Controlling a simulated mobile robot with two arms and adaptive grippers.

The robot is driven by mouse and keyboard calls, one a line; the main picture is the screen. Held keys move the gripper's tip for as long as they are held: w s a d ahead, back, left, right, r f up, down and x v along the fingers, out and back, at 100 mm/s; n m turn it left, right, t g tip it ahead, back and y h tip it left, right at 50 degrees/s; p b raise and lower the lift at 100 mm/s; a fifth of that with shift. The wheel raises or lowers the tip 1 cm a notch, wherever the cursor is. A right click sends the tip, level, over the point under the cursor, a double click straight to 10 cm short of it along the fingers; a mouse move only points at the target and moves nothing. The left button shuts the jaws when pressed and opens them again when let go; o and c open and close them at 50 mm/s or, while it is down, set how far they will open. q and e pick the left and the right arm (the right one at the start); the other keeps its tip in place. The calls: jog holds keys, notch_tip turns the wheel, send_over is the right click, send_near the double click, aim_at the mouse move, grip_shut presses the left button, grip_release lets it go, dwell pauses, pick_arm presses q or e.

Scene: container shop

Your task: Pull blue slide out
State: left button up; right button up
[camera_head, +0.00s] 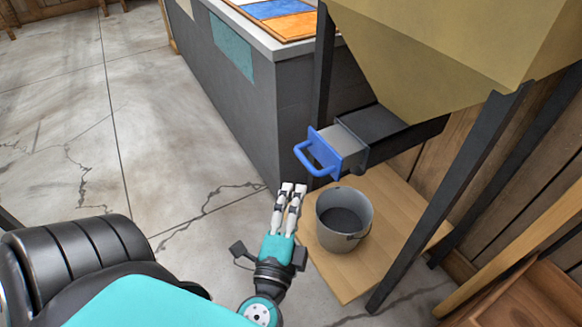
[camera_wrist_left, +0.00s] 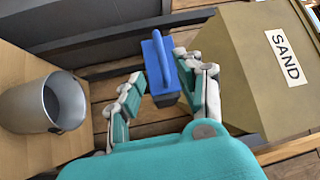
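The blue slide (camera_head: 345,140) has a blue front plate and a looped handle, and sits at the mouth of a dark chute under the sand hopper (camera_head: 430,60). Its handle points left in the head view. My left gripper (camera_head: 287,188) is below and left of the handle in the head view, apart from it. In the left wrist view the two fingers of my left gripper (camera_wrist_left: 158,68) are spread with nothing between them touching. The blue slide (camera_wrist_left: 160,65) appears beyond and between the fingertips. My right gripper is not in view.
Dark hopper legs (camera_head: 450,195) stand to the right. A grey counter (camera_head: 235,105) is behind. Concrete floor at left is clear.

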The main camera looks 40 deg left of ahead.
pick_arm(q)
jog(key=shift+v, duration=1.3)
